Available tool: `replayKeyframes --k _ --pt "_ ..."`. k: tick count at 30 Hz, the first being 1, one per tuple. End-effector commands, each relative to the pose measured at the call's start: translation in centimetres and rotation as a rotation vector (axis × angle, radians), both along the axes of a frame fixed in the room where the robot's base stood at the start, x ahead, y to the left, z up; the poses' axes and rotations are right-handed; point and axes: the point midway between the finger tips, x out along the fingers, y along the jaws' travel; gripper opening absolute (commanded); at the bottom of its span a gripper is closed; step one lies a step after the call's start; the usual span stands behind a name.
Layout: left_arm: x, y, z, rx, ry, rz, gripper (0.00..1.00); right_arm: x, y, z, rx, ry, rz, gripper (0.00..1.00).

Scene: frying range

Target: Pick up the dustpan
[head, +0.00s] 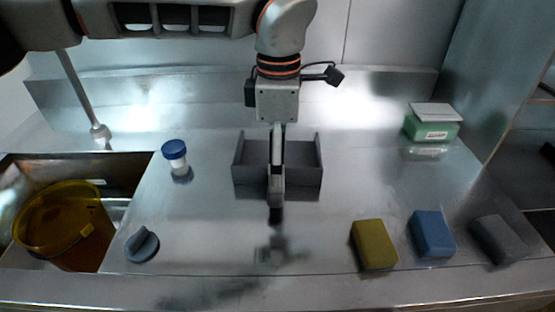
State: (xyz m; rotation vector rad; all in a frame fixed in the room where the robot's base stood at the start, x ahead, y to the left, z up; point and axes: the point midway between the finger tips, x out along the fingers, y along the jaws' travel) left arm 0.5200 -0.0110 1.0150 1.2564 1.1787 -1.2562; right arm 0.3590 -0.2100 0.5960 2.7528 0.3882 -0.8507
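The grey dustpan (305,163), a shallow box with raised side walls, lies on the steel counter near the middle of the head view. My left gripper (276,212) points straight down and covers the middle of the dustpan in the picture. Its dark fingertips appear just in front of the pan's lower edge. I see the gripper edge-on, so its opening is hidden, and I cannot tell whether it touches the dustpan. My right gripper is not in view.
A sink with a yellow container (62,222) is at left. A blue-capped jar (175,157) and a grey-blue object (142,244) stand beside it. Yellow (374,244), blue (432,233) and grey (499,240) blocks lie at front right. A green box (431,126) is behind them.

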Motion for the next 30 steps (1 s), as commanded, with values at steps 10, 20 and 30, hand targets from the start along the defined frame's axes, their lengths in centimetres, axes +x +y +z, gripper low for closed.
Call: replayKeyframes --k 10,20,30 --pt "-0.2 0.4 -3.6 0.000 0.005 -0.001 0.84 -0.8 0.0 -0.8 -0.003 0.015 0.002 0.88" --pt "-0.2 0.5 -6.2 -0.001 0.000 0.000 0.84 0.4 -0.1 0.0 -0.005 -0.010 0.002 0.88" --pt "-0.2 0.5 -6.1 0.000 0.000 0.000 0.39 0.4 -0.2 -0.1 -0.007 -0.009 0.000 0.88"
